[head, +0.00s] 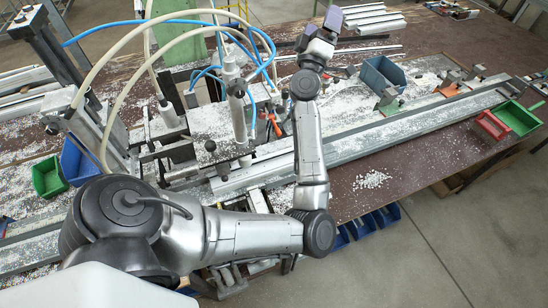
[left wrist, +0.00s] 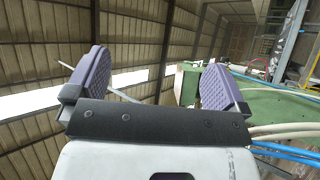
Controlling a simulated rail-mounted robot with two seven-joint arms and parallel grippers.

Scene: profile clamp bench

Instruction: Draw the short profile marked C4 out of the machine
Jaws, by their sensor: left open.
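The machine (head: 208,122) stands left of centre in the head view, with pneumatic cylinders, pale hoses and blue tubes above its metal plate. Pale metal profiles run out of it to the right. I cannot read any C4 mark, so I cannot tell which piece is the short profile. My left gripper (head: 321,27) is raised at the top middle of the head view, well away from the machine's clamps. In the left wrist view the left gripper (left wrist: 157,80) has its two purple ribbed fingers wide apart with nothing between them. My right gripper is not in view.
A long rail (head: 400,125) crosses the chip-strewn bench. A blue bin (head: 382,76), a red bin (head: 491,125) and a green bin (head: 516,117) stand along the right side. Another green bin (head: 49,177) is at left. Loose profiles (head: 372,19) lie at the back. Brown bench at right is mostly clear.

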